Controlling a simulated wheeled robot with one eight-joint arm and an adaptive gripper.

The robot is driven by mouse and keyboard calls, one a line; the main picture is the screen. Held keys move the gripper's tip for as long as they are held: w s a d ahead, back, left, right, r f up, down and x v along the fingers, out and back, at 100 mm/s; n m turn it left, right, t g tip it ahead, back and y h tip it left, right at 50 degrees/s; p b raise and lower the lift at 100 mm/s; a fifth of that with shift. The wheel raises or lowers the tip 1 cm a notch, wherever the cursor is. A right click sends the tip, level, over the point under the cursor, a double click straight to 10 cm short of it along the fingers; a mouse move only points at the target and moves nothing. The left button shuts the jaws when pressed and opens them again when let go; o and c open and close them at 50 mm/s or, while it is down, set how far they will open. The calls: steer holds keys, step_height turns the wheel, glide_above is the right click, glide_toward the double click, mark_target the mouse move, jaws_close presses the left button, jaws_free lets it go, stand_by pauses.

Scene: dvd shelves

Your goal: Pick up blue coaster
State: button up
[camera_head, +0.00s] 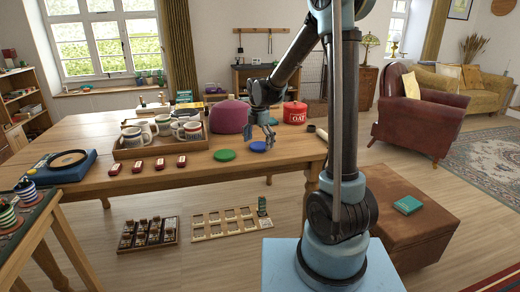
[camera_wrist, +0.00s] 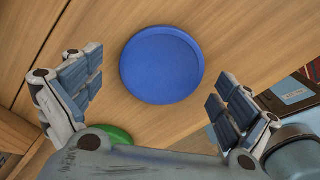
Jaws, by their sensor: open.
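The blue coaster (camera_head: 259,147) lies flat on the wooden table near its front edge. In the wrist view the blue coaster (camera_wrist: 162,65) is a round blue disc on the wood, ahead of and between the fingers. My gripper (camera_head: 261,133) is over the front right part of the table, close to the blue coaster. In the wrist view my gripper (camera_wrist: 157,95) has its two padded fingers spread wide with nothing between them. A green coaster (camera_head: 224,155) lies just left of the blue one; in the wrist view the green coaster (camera_wrist: 112,134) is partly hidden behind my gripper.
A purple pouf-like object (camera_head: 229,116) and a red oat tin (camera_head: 295,112) stand behind the coasters. A tray (camera_head: 125,153) of mugs and several small red items (camera_head: 137,166) are to the left. Floor trays (camera_head: 225,222) lie below the table's front edge.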

steer(key=c, duration=1.1)
steer(key=shift+c, duration=0.2)
